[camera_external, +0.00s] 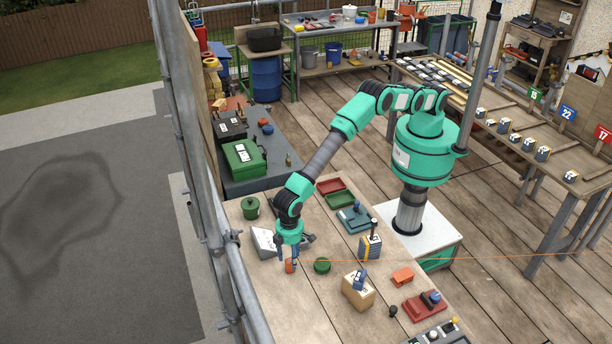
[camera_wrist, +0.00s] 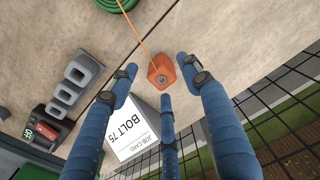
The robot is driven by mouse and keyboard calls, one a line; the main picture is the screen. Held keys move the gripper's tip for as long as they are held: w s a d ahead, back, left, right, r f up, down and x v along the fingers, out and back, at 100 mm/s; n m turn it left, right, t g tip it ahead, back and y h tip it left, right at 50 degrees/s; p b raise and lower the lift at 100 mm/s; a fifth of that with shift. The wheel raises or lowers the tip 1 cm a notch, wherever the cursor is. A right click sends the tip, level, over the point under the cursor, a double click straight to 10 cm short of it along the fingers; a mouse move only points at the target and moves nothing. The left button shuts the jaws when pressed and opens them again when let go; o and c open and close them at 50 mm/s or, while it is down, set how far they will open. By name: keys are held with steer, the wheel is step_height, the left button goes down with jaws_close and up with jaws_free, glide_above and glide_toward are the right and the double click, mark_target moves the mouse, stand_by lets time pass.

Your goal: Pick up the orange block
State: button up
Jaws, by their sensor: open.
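In the wrist view a small orange block (camera_wrist: 159,70) with a round metal piece on its face lies on the pale bench top. A thin orange line runs from it toward the upper left. The blue fingers of my gripper (camera_wrist: 160,77) are spread and empty, with their tips around the block in the picture; I cannot tell their height above it. In the external view my gripper (camera_external: 291,254) points down over the bench, and the orange block (camera_external: 289,267) shows just below it, partly covered by the fingers. The line runs right from there.
A white job card (camera_wrist: 131,128) stands close beside the fingers. A green coil (camera_external: 322,265) lies right of the gripper. A cardboard box (camera_external: 357,291) and another orange piece (camera_external: 402,277) lie farther right. Scaffold poles (camera_external: 215,215) stand along the bench's left edge.

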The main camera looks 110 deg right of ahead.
steer(key=shift+f, duration=1.95)
steer(key=shift+c, duration=0.5)
steer(key=c, duration=1)
steer(key=shift+r, duration=0.1)
steer(key=shift+r, duration=1.55)
steer(key=shift+s+r, duration=0.15)
steer(key=shift+r, duration=0.05)
steer(key=shift+o, duration=0.2)
steer(key=s+d, duration=0.2)
steer(key=s, duration=0.2)
steer(key=s+d+r, duration=0.1)
steer(key=s+d, duration=0.1)
steer(key=s, duration=0.3)
steer(key=s+d, duration=0.2)
steer(key=s, duration=0.3)
steer(key=shift+s+d+r, duration=0.15)
steer(key=shift+s+r, duration=0.05)
